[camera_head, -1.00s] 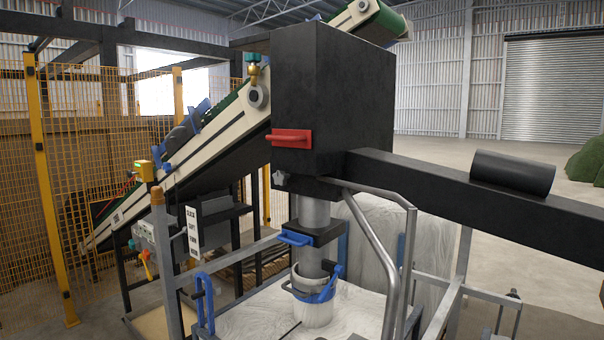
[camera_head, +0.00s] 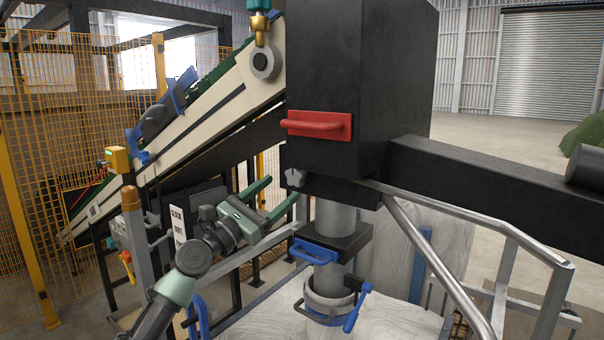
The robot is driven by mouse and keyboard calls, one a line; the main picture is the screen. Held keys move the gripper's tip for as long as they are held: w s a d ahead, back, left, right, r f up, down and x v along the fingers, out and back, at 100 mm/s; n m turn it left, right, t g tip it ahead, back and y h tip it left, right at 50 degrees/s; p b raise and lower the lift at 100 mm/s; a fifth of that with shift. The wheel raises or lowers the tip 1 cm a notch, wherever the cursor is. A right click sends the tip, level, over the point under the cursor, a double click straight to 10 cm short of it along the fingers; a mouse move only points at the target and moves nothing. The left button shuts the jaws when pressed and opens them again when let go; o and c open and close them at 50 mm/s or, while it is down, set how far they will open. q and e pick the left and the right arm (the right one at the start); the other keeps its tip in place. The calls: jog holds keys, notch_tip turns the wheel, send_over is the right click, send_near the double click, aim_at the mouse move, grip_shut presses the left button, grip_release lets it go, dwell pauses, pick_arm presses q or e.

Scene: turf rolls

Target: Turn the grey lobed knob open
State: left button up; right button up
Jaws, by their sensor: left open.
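The grey lobed knob (camera_head: 295,178) sits at the lower left corner of the black box (camera_head: 335,75), below the red handle (camera_head: 320,124). My left gripper (camera_head: 283,196) comes in from the lower left. Its two green fingers are spread apart and empty, with the tips pointing right, just left of and slightly below the knob. I cannot tell whether a fingertip touches it. The right gripper does not show.
Below the box a grey pipe (camera_head: 335,218) carries a blue-handled slide (camera_head: 316,252) and a blue-levered clamp (camera_head: 357,308). A grey guardrail (camera_head: 440,265) stands at the right. The inclined conveyor (camera_head: 215,105) rises behind my left arm.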

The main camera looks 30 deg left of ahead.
aim_at(292, 180)
pick_arm(q)
jog(key=shift+w+d+r+p, duration=0.45)
jog(key=shift+w+d+r, duration=0.25)
jog(key=shift+w+r, duration=0.3)
jog(key=w, duration=0.3)
jog(key=shift+w+d+r+p, duration=0.1)
jog(key=shift+w+r+p, duration=0.1)
jog(key=shift+p, duration=0.1)
jog(key=shift+w, duration=0.3)
jog(key=shift+s+d+r, duration=0.1)
jog(key=shift+d+r, duration=0.05)
jog(key=c, duration=1.4)
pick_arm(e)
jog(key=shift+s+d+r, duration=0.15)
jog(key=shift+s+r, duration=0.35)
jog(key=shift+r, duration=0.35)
